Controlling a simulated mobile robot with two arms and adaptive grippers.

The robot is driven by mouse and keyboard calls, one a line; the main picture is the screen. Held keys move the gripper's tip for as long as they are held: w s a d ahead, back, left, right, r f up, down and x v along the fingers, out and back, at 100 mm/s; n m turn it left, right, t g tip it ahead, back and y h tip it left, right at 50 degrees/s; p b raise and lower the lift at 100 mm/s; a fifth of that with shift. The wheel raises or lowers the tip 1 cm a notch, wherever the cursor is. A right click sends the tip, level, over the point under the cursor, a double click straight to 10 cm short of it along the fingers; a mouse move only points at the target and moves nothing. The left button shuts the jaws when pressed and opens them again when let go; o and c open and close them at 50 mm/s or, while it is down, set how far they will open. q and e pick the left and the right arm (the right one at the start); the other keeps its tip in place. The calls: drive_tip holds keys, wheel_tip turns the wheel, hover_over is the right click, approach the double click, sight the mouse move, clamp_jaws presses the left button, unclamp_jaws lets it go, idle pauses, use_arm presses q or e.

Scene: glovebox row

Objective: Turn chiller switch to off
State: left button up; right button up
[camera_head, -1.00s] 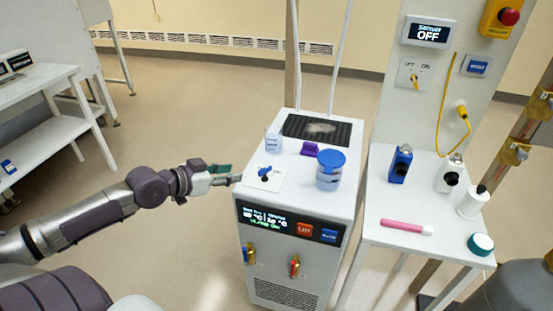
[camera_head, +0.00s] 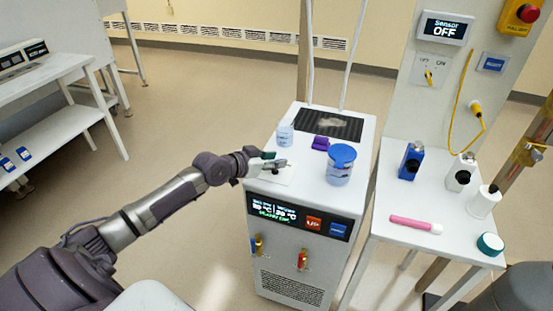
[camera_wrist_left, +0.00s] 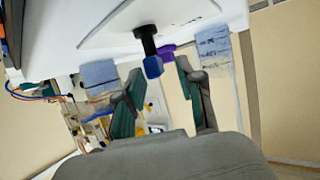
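The chiller (camera_head: 325,272) is the white cabinet in the middle of the head view, with a lit display and UP button on its front. Its switch plate (camera_head: 284,178) lies on the near left of the top, and my left gripper (camera_head: 279,164) covers the switch lever there. In the left wrist view the switch lever (camera_wrist_left: 153,65) is a black stem with a blue end, standing from the white plate (camera_wrist_left: 120,22). My left gripper (camera_wrist_left: 159,70) is open, with one finger on each side of the lever. I cannot tell whether a finger touches it. My right gripper is out of view.
On the chiller top stand a small blue-banded beaker (camera_head: 285,134), a purple block (camera_head: 320,143), a blue-lidded jar (camera_head: 340,165) and a dark grid plate (camera_head: 330,123). A side table at right (camera_head: 390,240) holds bottles and a pink tube (camera_head: 415,224).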

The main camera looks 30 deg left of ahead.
use_arm(q)
drive_tip(key=shift+w+d+f, duration=0.1)
drive_tip(key=shift+w+d, duration=0.05)
drive_tip(key=shift+w, duration=0.25)
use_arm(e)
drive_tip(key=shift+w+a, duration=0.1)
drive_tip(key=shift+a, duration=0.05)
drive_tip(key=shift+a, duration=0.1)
use_arm(q)
clamp_jaws()
drive_tip(key=n+y+p, duration=0.2)
drive_tip(key=p, duration=0.4)
drive_tip(key=n+y+p, duration=0.2)
drive_tip(key=p, duration=0.5)
drive_tip(key=shift+r+t, duration=0.2)
drive_tip(key=shift+t, duration=0.1)
drive_tip(key=shift+f+n+y+p, duration=0.1)
drive_tip(key=shift+n+y+p, duration=0.4)
drive_tip(key=shift+y+p, duration=0.25)
drive_tip(key=shift+f+n+y+p, duration=0.1)
drive_tip(key=shift+n+y+p, duration=0.3)
drive_tip(key=shift+y, duration=0.15)
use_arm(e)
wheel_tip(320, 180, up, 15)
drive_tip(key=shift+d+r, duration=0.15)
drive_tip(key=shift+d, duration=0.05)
